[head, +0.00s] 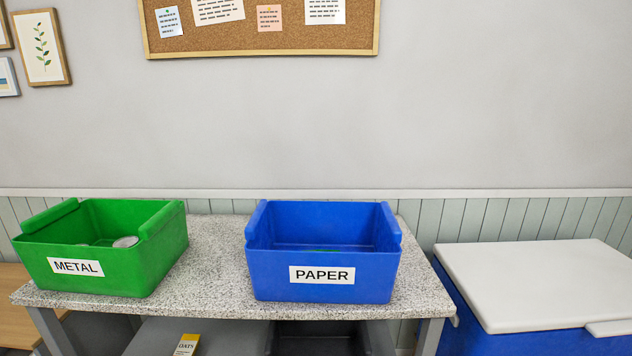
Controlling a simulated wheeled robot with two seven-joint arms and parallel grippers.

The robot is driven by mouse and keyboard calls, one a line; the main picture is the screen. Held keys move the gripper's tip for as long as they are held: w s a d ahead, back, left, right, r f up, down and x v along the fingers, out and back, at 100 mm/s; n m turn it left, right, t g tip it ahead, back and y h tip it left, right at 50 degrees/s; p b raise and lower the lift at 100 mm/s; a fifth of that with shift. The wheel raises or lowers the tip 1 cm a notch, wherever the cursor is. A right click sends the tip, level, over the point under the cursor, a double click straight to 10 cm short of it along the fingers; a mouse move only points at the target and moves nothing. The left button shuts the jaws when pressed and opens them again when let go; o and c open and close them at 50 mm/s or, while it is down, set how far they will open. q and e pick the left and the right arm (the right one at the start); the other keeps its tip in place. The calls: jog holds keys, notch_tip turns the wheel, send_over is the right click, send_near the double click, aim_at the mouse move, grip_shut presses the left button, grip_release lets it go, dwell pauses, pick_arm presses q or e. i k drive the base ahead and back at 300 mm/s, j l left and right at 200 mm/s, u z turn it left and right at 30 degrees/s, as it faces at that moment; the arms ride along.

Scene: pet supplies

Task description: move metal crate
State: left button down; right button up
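The metal crate (150,266) is a green open bin with a white METAL label on its front. It stands at the left end of a speckled grey table (216,262), turned at an angle, with thick raised grips on its left and right rims. A round silvery can lid or can top shows inside it; the rest of its contents is hidden by the walls. Neither of my grippers shows in the head view.
A blue crate (370,275) labelled PAPER stands mid-right on the table, with a bare gap between the crates. A blue chest with a white lid (540,275) stands to the right. Dark bins and a yellow-white OATS box (186,346) show below the tabletop.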

aim_at(46, 247)
jog(key=u, duration=1.3)
